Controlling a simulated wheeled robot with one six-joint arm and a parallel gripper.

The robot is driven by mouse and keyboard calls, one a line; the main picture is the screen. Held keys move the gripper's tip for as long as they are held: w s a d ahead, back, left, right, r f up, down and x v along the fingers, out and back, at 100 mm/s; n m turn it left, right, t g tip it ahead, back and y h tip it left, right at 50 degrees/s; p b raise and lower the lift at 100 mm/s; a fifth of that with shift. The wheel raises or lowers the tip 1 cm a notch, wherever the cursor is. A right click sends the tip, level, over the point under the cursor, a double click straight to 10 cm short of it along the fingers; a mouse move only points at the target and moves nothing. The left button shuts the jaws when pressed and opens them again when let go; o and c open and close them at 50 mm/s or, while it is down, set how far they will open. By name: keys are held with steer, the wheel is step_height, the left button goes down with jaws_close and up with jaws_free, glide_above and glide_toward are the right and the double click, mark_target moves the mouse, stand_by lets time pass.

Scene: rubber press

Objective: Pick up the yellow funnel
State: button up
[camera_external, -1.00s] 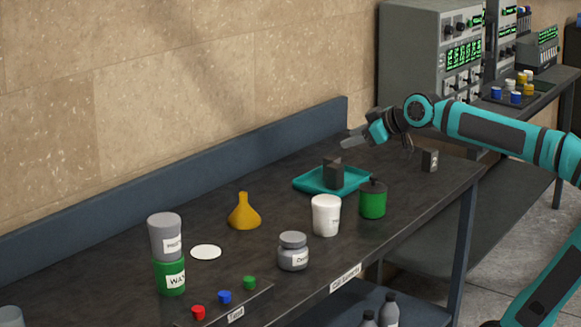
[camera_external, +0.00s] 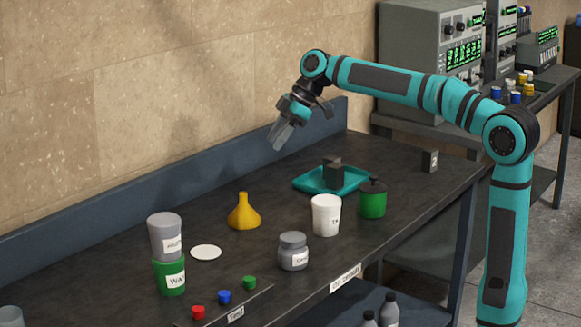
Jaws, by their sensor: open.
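The yellow funnel (camera_external: 243,215) stands on the dark table, wide end down and narrow spout up. It is left of the white cup and fully in view. My gripper (camera_external: 279,138) is in the air above the back of the table, up and to the right of the funnel and clear of it. Its fingers point down and slightly left. It is open with nothing between the fingers.
Near the funnel are a white disc (camera_external: 206,252), a white cup (camera_external: 326,215), a grey jar (camera_external: 293,251) and a grey container (camera_external: 165,236) on a green one (camera_external: 170,276). A green canister (camera_external: 372,199) and teal tray (camera_external: 311,185) stand right. A raised blue board (camera_external: 150,198) runs along the back.

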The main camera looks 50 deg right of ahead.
glide_toward(244, 193)
steer(key=x, duration=0.5)
steer(key=shift+w+d, duration=0.1)
steer(key=shift+w, duration=0.35)
steer(key=shift+s+x, duration=0.2)
steer(key=shift+x, duration=1.1)
steer(key=shift+s+x, duration=0.2)
steer(key=shift+x, duration=1.1)
steer(key=shift+f, duration=0.1)
jaws_close()
